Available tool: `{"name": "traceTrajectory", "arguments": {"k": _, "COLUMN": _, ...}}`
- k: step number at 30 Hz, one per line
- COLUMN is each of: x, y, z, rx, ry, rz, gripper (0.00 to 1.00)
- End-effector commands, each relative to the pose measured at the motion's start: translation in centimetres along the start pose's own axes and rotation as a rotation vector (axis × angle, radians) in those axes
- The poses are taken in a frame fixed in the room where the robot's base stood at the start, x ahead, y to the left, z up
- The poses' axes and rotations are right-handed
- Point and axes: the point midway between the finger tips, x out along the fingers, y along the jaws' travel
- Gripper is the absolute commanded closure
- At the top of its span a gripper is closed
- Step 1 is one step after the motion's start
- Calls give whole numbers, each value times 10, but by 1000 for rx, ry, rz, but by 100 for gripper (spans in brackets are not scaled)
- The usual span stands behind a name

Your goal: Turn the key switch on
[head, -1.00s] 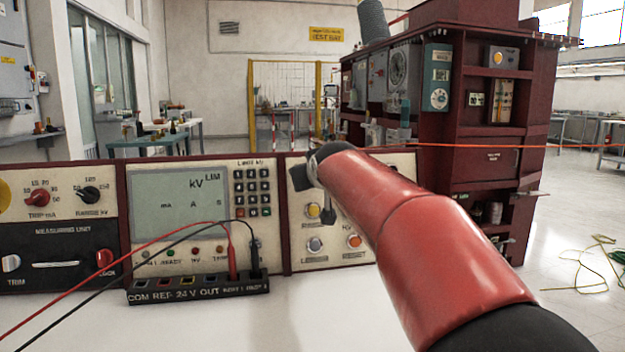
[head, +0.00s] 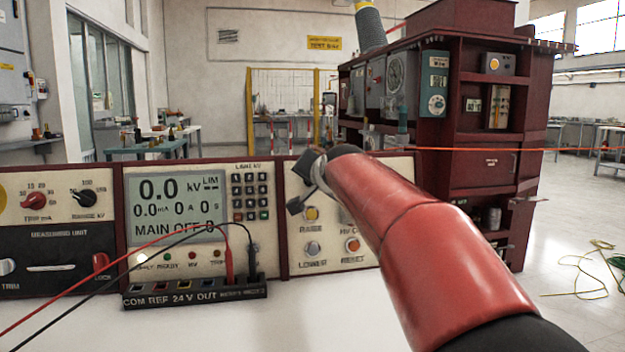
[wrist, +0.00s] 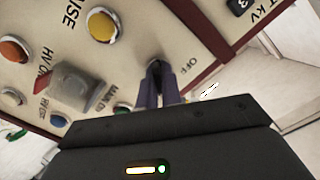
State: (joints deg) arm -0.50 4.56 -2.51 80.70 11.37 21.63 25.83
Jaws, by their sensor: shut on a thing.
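The key switch (wrist: 154,66) is a small dark fitting on the cream panel in the wrist view, beside the printed word OFF. My gripper (wrist: 158,88) is shut on its key, and the fingers hide most of it. In the head view my gripper (head: 305,180) is at the upper left of the right-hand panel, and my red arm covers part of that panel. The display (head: 177,205) is lit and shows 0.0 kV and a line starting with MAIN. A white lamp (head: 143,258) below it is lit.
A black terminal strip (head: 195,291) with red and black leads stands before the console on the white tabletop (head: 300,325).

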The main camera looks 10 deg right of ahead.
Motion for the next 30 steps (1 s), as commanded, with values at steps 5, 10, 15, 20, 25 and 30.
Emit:
{"name": "traceTrajectory", "arguments": {"k": 5, "x": 0, "y": 1, "z": 1, "rx": 87, "ry": -1, "rz": -5, "gripper": 100}}
{"name": "traceTrajectory", "arguments": {"k": 10, "x": 0, "y": 1, "z": 1, "rx": 136, "ry": -1, "rz": -8, "gripper": 100}}
{"name": "traceTrajectory", "arguments": {"k": 15, "x": 0, "y": 1, "z": 1, "rx": 156, "ry": -1, "rz": -9, "gripper": 100}}
{"name": "traceTrajectory", "arguments": {"k": 20, "x": 0, "y": 1, "z": 1, "rx": 160, "ry": -1, "rz": -9, "gripper": 100}}
{"name": "traceTrajectory", "arguments": {"k": 25, "x": 0, "y": 1, "z": 1, "rx": 159, "ry": -2, "rz": -9, "gripper": 100}}
{"name": "traceTrajectory", "arguments": {"k": 30, "x": 0, "y": 1, "z": 1, "rx": 159, "ry": -1, "rz": -9, "gripper": 78}}
